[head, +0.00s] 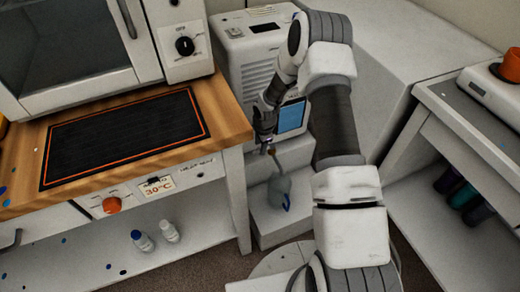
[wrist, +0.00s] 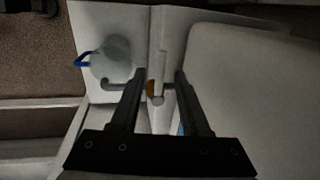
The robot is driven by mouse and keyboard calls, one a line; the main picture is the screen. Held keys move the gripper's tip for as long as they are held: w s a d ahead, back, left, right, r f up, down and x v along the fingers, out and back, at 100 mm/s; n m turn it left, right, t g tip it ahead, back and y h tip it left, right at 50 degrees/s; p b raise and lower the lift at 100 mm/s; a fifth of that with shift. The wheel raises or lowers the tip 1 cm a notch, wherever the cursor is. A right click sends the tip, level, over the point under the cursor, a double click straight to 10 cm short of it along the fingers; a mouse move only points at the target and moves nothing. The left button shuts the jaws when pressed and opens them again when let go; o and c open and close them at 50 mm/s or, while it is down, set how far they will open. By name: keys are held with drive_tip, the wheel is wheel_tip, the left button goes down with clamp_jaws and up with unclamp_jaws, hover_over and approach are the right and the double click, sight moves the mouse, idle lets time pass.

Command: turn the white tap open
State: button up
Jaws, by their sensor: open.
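A white tap (wrist: 158,88) with a brownish part beside it shows between my fingers in the wrist view. A grey curved spout runs out to its left. My gripper (wrist: 160,76) is open, with one finger on each side of the tap; I cannot tell whether either touches it. In the head view my gripper (head: 266,138) points down in front of the white machine (head: 250,75), and the tap is mostly hidden there. A pale jug (wrist: 111,57) with a blue handle stands near the spout; the jug also shows in the head view (head: 279,187).
A wooden bench (head: 235,125) with a black mat (head: 125,137) and a white oven (head: 85,50) stands at the left. A grey-topped bench (head: 470,120) is at the right. The jug stands on a white step (head: 275,227).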

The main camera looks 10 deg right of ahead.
drive_tip(key=shift+w+f, duration=0.15)
drive_tip(key=shift+f, duration=0.6)
clamp_jaws()
idle(0.9)
